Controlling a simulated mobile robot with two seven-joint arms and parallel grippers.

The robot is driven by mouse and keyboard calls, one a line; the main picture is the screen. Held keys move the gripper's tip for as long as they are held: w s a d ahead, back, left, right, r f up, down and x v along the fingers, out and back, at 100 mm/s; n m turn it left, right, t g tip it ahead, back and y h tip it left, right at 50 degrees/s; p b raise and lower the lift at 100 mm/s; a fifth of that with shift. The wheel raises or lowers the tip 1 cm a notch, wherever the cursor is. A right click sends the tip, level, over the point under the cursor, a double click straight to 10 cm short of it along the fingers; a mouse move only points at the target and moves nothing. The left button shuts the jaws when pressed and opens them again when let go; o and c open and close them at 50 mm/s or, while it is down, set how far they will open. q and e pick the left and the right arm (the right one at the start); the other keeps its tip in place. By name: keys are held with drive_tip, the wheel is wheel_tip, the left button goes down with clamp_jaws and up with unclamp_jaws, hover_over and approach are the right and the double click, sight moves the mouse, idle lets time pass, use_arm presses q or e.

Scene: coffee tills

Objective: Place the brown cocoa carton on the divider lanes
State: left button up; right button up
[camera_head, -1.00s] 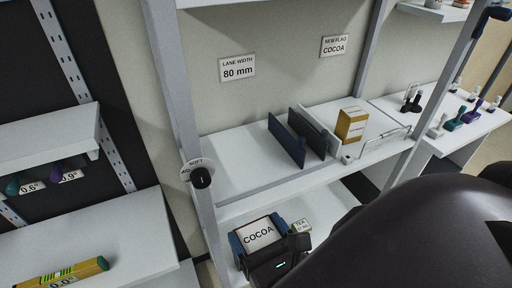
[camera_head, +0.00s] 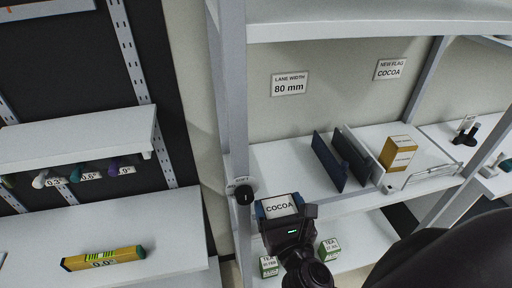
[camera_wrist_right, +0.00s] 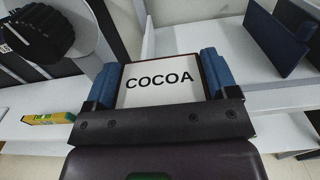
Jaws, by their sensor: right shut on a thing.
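My right gripper (camera_head: 280,210) is shut on the cocoa carton (camera_head: 281,204), with a blue finger on each side of it. In the right wrist view the carton's white COCOA label (camera_wrist_right: 160,82) faces the camera and brown edges show around it. The carton is in front of the shelf's left end, near the post. The divider lanes are on the upper shelf (camera_head: 281,163): two dark blue dividers (camera_head: 329,161) (camera_head: 353,153) stand there, with a pale divider beside them. My left gripper is not in view.
A yellow carton (camera_head: 398,152) stands right of the dividers, behind a wire fence (camera_head: 432,174). A black knob (camera_head: 244,195) is on the post close to the carton. Green-and-white tea boxes (camera_head: 329,249) stand on the lower shelf. A yellow level (camera_head: 103,259) lies at left.

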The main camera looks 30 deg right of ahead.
use_arm(q)
drive_tip(key=b, duration=0.1)
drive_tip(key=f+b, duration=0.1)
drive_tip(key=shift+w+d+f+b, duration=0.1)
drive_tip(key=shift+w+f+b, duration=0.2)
drive_tip(key=shift+b, duration=0.1)
use_arm(e)
drive_tip(key=f+x, duration=0.1)
drive_tip(key=x, duration=0.9)
drive_tip(key=f+x, duration=0.2)
drive_tip(key=x, duration=0.9)
drive_tip(key=shift+f, duration=0.25)
drive_tip(key=shift+f, duration=0.1)
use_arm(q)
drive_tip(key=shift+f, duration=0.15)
use_arm(e)
drive_tip(key=o, duration=0.9)
drive_tip(key=shift+o, duration=0.2)
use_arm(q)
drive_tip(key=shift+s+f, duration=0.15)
use_arm(e)
drive_tip(key=v, duration=0.7)
drive_tip(key=shift+s, duration=0.3)
